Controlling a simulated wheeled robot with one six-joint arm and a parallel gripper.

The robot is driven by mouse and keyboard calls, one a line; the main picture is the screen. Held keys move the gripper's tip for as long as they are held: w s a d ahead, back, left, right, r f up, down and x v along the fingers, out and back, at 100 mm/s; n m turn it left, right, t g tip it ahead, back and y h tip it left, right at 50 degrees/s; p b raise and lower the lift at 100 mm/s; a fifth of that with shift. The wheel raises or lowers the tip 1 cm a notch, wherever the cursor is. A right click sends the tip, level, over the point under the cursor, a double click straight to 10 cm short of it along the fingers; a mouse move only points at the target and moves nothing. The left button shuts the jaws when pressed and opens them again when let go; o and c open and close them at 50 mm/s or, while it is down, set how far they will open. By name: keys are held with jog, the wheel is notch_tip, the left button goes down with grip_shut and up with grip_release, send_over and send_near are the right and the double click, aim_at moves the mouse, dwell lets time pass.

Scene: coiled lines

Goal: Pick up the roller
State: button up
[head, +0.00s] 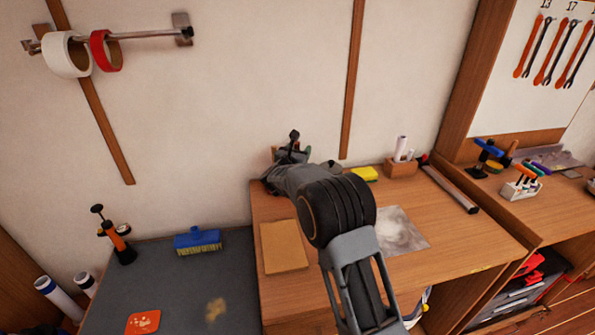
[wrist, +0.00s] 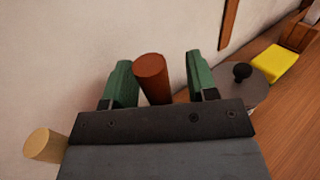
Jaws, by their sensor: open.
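My gripper (head: 292,154) is at the back left of the wooden bench, near the wall, partly hidden by my own arm in the head view. In the wrist view its two green fingers (wrist: 160,85) are apart. A reddish-brown cylinder (wrist: 152,72), perhaps the roller's handle, stands upright between them in the picture, with a visible gap on each side. Its lower part is hidden behind the gripper body, so I cannot tell for sure that it is the roller. A pale wooden cylinder (wrist: 44,145) shows at the lower left of the wrist view.
A grey round thing with a black knob (wrist: 242,72) is close to the right finger. A yellow sponge (head: 364,174) lies farther right, then a wooden block holding white sticks (head: 401,166). A tan sheet (head: 284,246) lies at the front left. The wall is close behind.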

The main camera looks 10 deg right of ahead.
grip_shut()
dwell(0.4)
jog(key=shift+r, duration=0.15)
